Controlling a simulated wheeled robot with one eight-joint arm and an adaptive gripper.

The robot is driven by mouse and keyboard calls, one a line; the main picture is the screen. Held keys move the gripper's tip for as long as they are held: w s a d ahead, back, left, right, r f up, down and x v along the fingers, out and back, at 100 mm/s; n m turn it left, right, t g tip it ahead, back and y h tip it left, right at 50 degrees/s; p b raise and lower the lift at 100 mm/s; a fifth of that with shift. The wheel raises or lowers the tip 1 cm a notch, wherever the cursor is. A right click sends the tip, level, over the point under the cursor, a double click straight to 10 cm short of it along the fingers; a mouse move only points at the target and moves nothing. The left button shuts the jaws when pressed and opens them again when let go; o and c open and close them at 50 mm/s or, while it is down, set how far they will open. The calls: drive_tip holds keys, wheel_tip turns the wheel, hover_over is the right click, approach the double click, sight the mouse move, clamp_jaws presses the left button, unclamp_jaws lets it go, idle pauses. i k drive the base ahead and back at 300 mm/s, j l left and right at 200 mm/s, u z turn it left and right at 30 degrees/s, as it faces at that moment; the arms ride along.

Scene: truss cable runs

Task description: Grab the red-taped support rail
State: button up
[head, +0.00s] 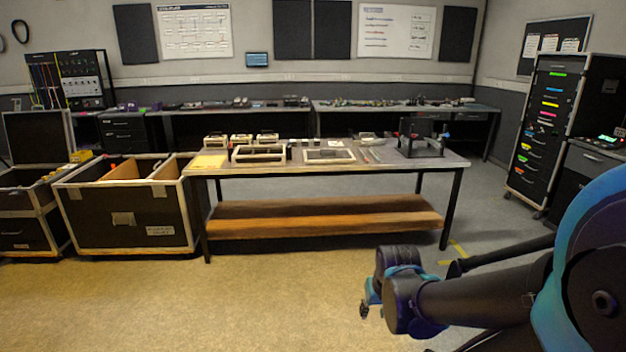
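I cannot make out a rail with red tape in the head view. A worktable (225,172) stands ahead with small frames and parts on top. Thin grey bar-like pieces (370,155) lie on its right half, too small to show any tape. My arm reaches in from the right edge. My gripper (366,305) is at its far end, low in front of the table and apart from it. It is small and partly hidden by my wrist, so its opening does not show.
A black device (420,140) stands on the table's right end. A wooden shelf (320,222) spans below. Open black cases (125,225) stand at left, a drawer cabinet (545,130) at right. Long benches line the back wall. The floor (200,305) in front is clear.

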sight(365, 158)
drive_tip(key=i+z, duration=0.1)
drive_tip(key=i, duration=0.5)
drive_tip(key=i+j+z, duration=0.15)
drive_tip(key=i, duration=0.4)
drive_tip(key=i+j+z, duration=0.1)
drive_tip(key=i, duration=0.5)
drive_tip(key=i+l, duration=0.1)
drive_tip(key=i, duration=0.35)
drive_tip(key=i+l+z, duration=0.1)
drive_tip(key=i, duration=0.35)
